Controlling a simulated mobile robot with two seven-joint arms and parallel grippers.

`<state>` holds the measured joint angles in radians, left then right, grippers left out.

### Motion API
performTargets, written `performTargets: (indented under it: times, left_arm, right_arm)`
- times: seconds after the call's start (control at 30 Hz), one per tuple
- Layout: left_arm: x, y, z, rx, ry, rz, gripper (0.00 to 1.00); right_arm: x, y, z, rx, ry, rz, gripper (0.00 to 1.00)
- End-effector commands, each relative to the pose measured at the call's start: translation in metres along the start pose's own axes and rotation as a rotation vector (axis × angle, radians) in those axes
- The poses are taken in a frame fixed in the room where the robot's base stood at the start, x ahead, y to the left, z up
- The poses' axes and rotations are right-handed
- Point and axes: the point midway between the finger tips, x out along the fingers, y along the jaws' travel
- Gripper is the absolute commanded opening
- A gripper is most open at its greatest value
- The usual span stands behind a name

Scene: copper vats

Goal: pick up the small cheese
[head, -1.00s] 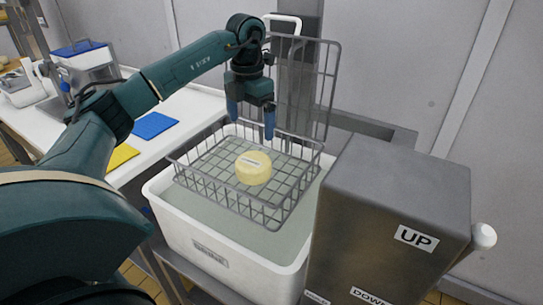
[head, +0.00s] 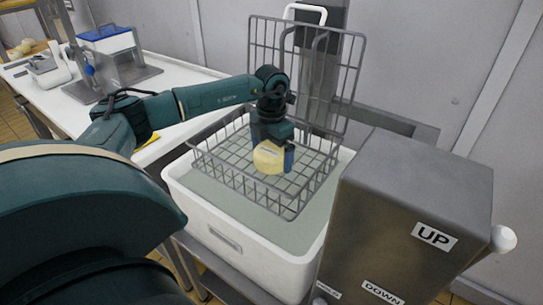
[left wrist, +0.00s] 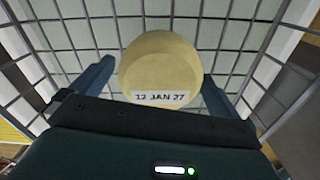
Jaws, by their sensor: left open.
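The small cheese (head: 267,159) is a pale yellow round in the wire basket (head: 282,205). In the left wrist view the cheese (left wrist: 160,72) carries a label reading "12 JAN 27". My left gripper (head: 271,158) is open and lowered into the basket over the cheese. In the left wrist view, the blue fingers of the left gripper (left wrist: 155,82) stand on either side of the cheese with small gaps. In the head view the gripper hides part of the cheese. My right gripper is not in view.
The basket sits over a white vat (head: 222,238) of pale liquid, with its wire lid (head: 345,75) raised behind. A steel box (head: 405,215) labelled UP and DOWN stands close at the right. A white table (head: 160,90) with equipment is at the left.

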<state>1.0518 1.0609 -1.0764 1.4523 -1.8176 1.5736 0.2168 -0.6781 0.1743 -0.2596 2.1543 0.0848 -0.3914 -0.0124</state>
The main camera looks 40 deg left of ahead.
Motion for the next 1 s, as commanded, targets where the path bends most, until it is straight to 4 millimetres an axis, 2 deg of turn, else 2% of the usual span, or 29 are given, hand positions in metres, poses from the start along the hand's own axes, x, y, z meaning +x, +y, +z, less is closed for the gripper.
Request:
performTargets:
  times: [0.3,0.9,1.0]
  left_arm:
    - [0.0059,-0.0002,0.0001,0.001,-0.001,0.0,0.99]
    - [0.0053,-0.0001,0.0001,0.001,-0.001,0.0,0.5]
    - [0.0042,0.0,0.0006,0.0,-0.003,-0.001,0.48]
  right_arm:
    - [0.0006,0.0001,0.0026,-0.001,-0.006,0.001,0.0]
    - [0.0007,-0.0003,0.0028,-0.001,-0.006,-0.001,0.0]
    - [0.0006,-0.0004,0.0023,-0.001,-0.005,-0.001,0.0]
